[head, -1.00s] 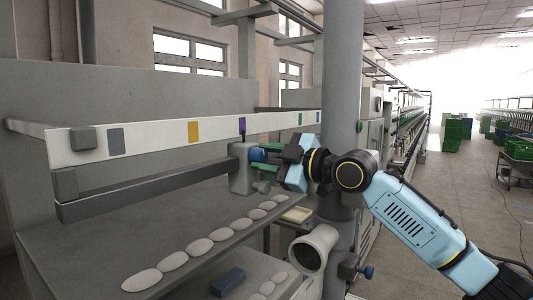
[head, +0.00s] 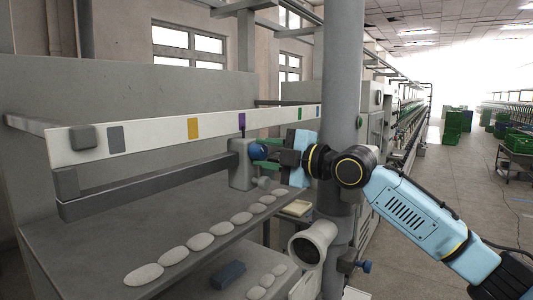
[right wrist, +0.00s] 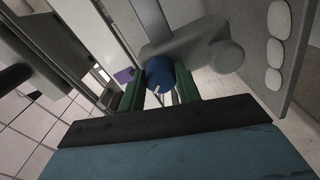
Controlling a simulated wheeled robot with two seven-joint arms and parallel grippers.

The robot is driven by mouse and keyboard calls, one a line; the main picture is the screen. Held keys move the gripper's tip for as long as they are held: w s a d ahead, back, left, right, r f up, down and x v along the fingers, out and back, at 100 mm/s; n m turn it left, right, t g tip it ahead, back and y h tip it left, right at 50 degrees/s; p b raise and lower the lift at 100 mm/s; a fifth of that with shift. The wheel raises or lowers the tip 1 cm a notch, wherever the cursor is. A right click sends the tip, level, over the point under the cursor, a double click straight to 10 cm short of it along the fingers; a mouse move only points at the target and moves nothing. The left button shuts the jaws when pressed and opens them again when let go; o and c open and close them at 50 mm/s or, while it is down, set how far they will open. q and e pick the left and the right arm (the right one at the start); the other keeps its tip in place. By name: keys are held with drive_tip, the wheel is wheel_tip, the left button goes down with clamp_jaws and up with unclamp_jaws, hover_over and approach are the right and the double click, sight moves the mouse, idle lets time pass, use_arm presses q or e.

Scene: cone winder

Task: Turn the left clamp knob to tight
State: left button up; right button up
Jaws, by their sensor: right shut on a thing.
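The left clamp knob (head: 258,152) is blue and sits on the right face of a grey clamp block (head: 241,165) on the dark grey rail. My right gripper (head: 266,151) reaches it from the right and is shut on it. In the right wrist view the knob (right wrist: 158,70) lies between the two green fingers (right wrist: 158,88), and a short white line shows on its face. The fingers partly hide the knob's sides. My left gripper is not in view.
A white bar (head: 160,134) with coloured patches runs above the rail (head: 150,193). A grey column (head: 341,100) stands behind my right gripper. Below lie several pale oval pads (head: 200,242) and a dark blue block (head: 228,275). Another blue knob (head: 367,266) is at lower right.

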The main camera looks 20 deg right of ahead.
drive_tip(key=o, duration=1)
